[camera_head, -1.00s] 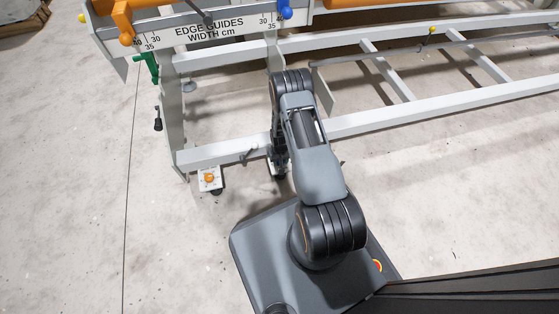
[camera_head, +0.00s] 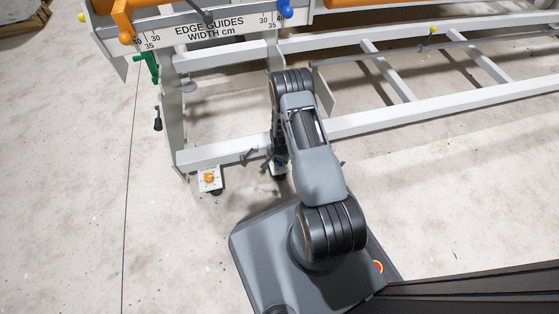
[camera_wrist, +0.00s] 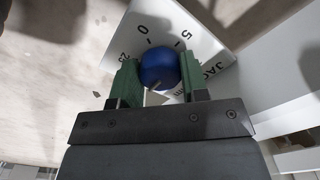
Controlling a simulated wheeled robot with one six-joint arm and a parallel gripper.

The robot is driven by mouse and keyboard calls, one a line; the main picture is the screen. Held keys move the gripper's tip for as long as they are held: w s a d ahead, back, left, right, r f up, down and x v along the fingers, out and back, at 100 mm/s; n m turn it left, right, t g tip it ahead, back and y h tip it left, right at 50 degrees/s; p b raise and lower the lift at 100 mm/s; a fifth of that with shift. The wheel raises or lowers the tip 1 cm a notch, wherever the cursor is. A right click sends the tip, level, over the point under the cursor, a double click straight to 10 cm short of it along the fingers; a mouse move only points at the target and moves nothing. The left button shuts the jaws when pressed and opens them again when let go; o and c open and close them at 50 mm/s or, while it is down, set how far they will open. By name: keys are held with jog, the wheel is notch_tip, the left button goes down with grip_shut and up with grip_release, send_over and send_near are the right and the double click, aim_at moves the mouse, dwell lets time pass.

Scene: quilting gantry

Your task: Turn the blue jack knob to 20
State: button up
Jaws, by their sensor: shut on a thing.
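The blue jack knob (camera_wrist: 159,67) is round and sits on a white dial plate (camera_wrist: 196,38) in the wrist view. The plate shows the marks 0, 5 and 25 and part of the word JACK; other marks are hidden. A small pale stub shows at the knob's near edge, pointing down in the picture, away from the 0 and 5. My gripper (camera_wrist: 160,76) has green fingers, one on each side of the knob, shut on it. In the head view the arm largely hides the knob and the fingers.
A similar white plate with an orange knob (camera_head: 209,178) is at the frame's left foot. The white frame rail (camera_head: 222,154) runs behind my gripper. An edge-guide scale (camera_head: 210,27), a green handle (camera_head: 151,65) and a blue knob (camera_head: 285,9) are higher up. Floor to the left is clear.

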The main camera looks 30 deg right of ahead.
jog(key=shift+w+r, duration=0.1)
jog(key=shift+w, duration=0.1)
dwell(0.4)
jog(key=o, duration=0.9)
jog(key=shift+s, duration=0.1)
jog(key=shift+o, duration=0.2)
notch_tip(320, 180, up, 14)
jog(key=p, duration=0.6)
